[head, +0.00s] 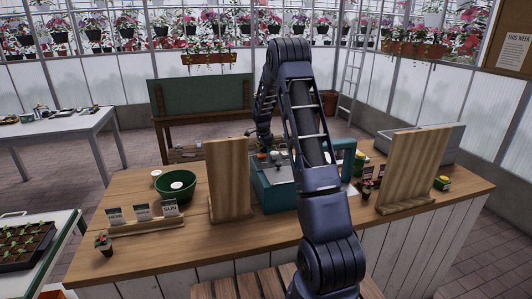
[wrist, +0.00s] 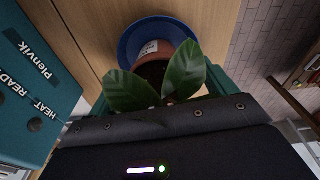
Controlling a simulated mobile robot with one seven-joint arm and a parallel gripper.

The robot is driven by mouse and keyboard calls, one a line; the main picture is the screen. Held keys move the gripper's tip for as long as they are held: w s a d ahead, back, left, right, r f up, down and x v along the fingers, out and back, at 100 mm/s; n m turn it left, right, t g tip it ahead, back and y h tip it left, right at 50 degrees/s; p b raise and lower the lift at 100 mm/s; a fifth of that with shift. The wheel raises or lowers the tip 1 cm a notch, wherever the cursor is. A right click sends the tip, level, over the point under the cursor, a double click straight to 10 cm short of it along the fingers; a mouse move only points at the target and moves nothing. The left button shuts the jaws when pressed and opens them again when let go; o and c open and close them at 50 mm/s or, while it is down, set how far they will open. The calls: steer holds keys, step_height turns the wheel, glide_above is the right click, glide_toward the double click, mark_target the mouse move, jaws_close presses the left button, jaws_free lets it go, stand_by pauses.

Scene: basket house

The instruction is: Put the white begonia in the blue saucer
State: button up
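In the wrist view a terracotta pot (wrist: 181,50) with a pale label and broad green leaves (wrist: 184,70) is in front of my gripper. I see no flower on it, and the label is too small to read. The blue saucer (wrist: 128,46) shows around the far side of the pot; I cannot tell whether the pot rests in it or is above it. Teal parts show on both sides of the pot, but leaves and my gripper's dark body hide the fingertips. In the head view my gripper (head: 262,137) is low behind the teal machine; the pot and saucer are not clearly visible there.
The teal machine (head: 273,196) stands close to my gripper; its lettered side (wrist: 40,75) fills the wrist view's left. Wooden uprights (head: 228,180) (head: 415,168) stand on the bench.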

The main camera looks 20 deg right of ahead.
mark_target(264, 151)
steer(key=shift+r, duration=0.1)
step_height(264, 151, up, 12)
steer(key=a, duration=0.2)
steer(key=s+r+n+t, duration=0.1)
steer(key=s+r+n, duration=0.3)
steer(key=s+r, duration=0.65)
steer(key=s+a+r+n+t+y, duration=0.1)
steer(key=s+r+n, duration=0.3)
steer(key=s, duration=1)
steer(key=s+a+r+n+t, duration=0.1)
steer(key=s+r+n, duration=0.25)
steer(key=s, duration=1.15)
steer(key=s+a+f+n+t, duration=0.1)
steer(key=s+f+n, duration=0.3)
steer(key=s, duration=0.8)
steer(key=shift+f+n, duration=0.2)
steer(key=shift+n, duration=0.45)
